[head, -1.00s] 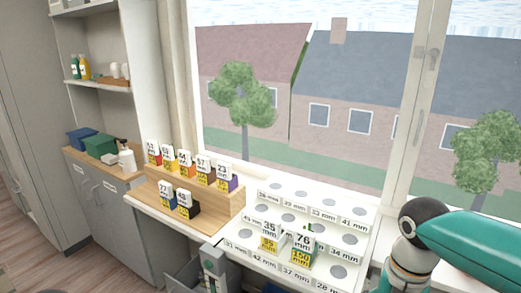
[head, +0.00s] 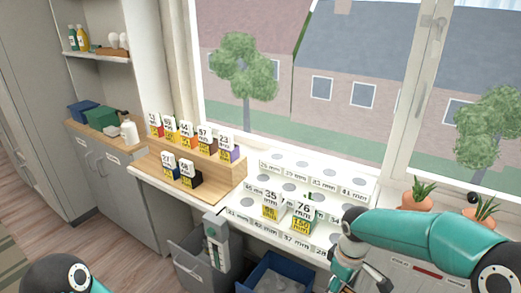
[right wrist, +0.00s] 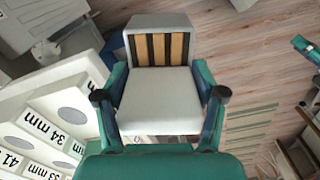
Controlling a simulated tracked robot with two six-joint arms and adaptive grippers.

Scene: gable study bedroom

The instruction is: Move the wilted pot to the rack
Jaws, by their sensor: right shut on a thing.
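Two terracotta pots with green spiky plants, a left one (head: 415,203) and a right one (head: 481,213), stand on the sill at the right of the head view, partly behind my right arm. I cannot tell whether either is wilted. In the right wrist view my right gripper (right wrist: 160,98) is shut on a pale grey block (right wrist: 158,112) with a black-and-tan striped panel. A white stepped rack (head: 262,181) with round spots and mm labels stands by the window. My left gripper is out of view.
Labelled boxes stand on a wooden stepped stand (head: 215,188); two more, including a green one (head: 303,216), stand on the white rack. A grey bin (head: 190,270) and blue crate (head: 268,270) sit below the counter. Floor is open at left.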

